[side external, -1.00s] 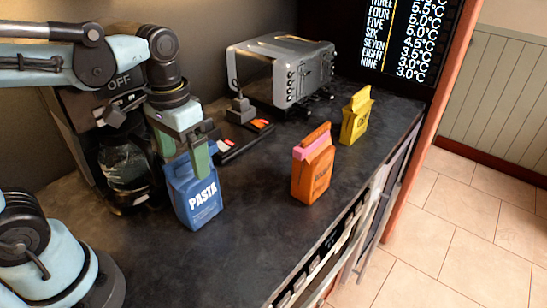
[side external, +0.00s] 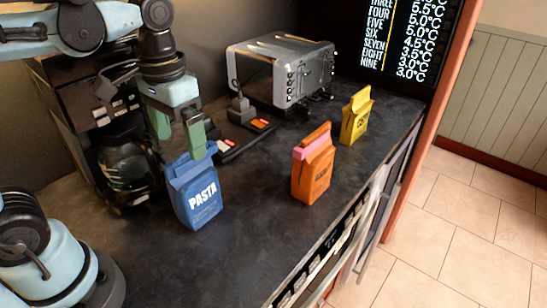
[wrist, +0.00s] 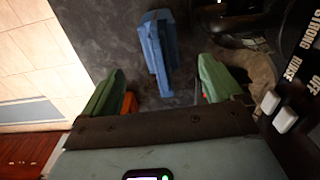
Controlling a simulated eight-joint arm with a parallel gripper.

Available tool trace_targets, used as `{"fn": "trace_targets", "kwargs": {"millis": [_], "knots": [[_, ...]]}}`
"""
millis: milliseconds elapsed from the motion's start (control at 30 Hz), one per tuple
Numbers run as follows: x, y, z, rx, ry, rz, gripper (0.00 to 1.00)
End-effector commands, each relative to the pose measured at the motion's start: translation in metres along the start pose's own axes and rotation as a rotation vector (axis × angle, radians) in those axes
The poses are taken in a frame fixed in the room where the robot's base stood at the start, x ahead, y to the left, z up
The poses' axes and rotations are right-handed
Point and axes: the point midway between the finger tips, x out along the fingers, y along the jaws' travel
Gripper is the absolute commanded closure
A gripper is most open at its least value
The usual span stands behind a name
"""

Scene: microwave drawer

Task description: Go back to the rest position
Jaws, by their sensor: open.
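My gripper (side external: 180,146) is open and empty, with its two green fingers apart. In the side view it hangs just above and behind the blue pasta bag (side external: 198,197), near the bag's top edge. The bag stands upright on the dark counter (side external: 250,235). In the wrist view my gripper (wrist: 160,88) shows both green fingers spread wide. The blue bag (wrist: 158,50) appears between and beyond them, not gripped.
An orange bag with a pink top (side external: 313,168) and a yellow bag (side external: 355,118) stand to the right. A silver toaster oven (side external: 283,68) is at the back. A black coffee machine (side external: 105,120) with a glass jug is close behind my gripper. The front counter is clear.

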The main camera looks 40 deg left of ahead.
Motion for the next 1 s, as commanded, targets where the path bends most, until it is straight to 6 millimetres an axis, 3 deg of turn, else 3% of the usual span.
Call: {"fn": "trace_targets", "kwargs": {"millis": [633,1000], "knots": [[0.080,0.000,0.000,0.000,0.000,0.000,0.07],[0.081,0.015,0.000,0.000,0.000,0.000,0.07]]}}
